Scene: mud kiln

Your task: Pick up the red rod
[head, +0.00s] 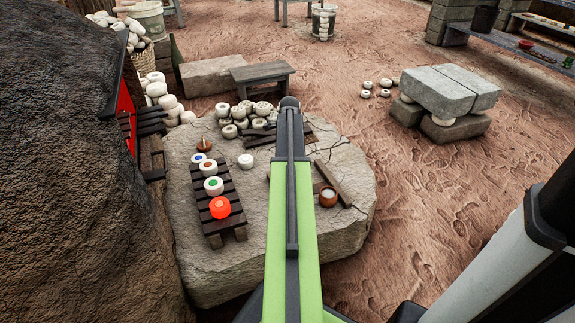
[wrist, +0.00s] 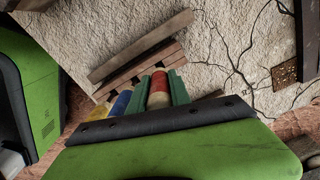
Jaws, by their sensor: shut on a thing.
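The red rod (wrist: 159,84) shows in the wrist view with a pale end. It sits between the two green fingers of my gripper (wrist: 158,76), which is shut on it. A blue rod (wrist: 121,103) and a yellow rod (wrist: 101,112) are just left of the fingers, partly hidden by my wrist. Their lower parts and the red rod's far end are hidden. In the head view my arm covers the gripper and the rods.
Wooden slats (wrist: 140,62) lie just beyond the fingertips on a cracked stone slab (head: 250,210). On the slab are a dark slatted rack (head: 228,185) with white, colour-topped pieces, a brown cup (head: 328,196) and a pile of white rings (head: 240,115). A dark mound (head: 60,150) stands left.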

